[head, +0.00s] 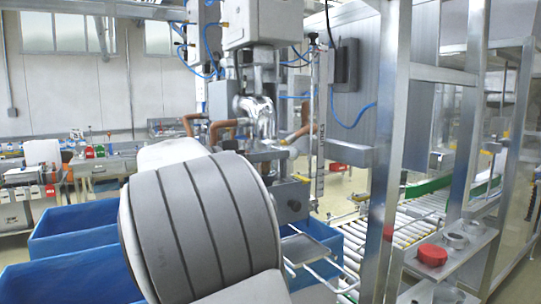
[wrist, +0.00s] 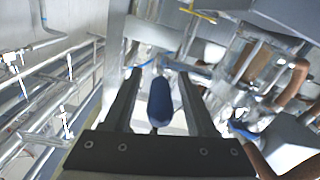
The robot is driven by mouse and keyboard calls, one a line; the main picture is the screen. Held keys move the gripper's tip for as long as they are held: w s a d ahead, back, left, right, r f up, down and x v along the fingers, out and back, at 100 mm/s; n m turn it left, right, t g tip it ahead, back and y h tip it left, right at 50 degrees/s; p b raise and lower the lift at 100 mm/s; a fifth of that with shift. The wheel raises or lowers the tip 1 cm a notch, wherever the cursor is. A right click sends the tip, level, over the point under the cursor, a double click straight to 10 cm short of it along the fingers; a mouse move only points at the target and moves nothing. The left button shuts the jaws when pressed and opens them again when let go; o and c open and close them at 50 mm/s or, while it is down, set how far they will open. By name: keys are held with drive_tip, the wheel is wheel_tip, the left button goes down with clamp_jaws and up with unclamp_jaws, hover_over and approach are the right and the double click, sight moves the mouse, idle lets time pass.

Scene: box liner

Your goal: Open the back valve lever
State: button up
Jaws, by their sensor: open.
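In the wrist view, a dark blue, rounded, elongated handle (wrist: 160,101) lies between the two fingers of my gripper (wrist: 159,73). It looks like a valve lever's grip. The fingers are open, with a visible gap on each side of the handle. A thin light rod shows near the handle's far end, but what it joins is unclear. In the head view, my own arm covers the lower middle, and I cannot make out the gripper or the blue handle there.
Brown pipes (head: 228,124) and metal fittings hang under the machine's grey boxes; brown hoses (wrist: 290,82) also show at right in the wrist view. Blue bins (head: 75,222) stand at left. A steel post (head: 386,150) and roller conveyor (head: 412,232) are at right.

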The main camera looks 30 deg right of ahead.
clamp_jaws()
idle(1.3)
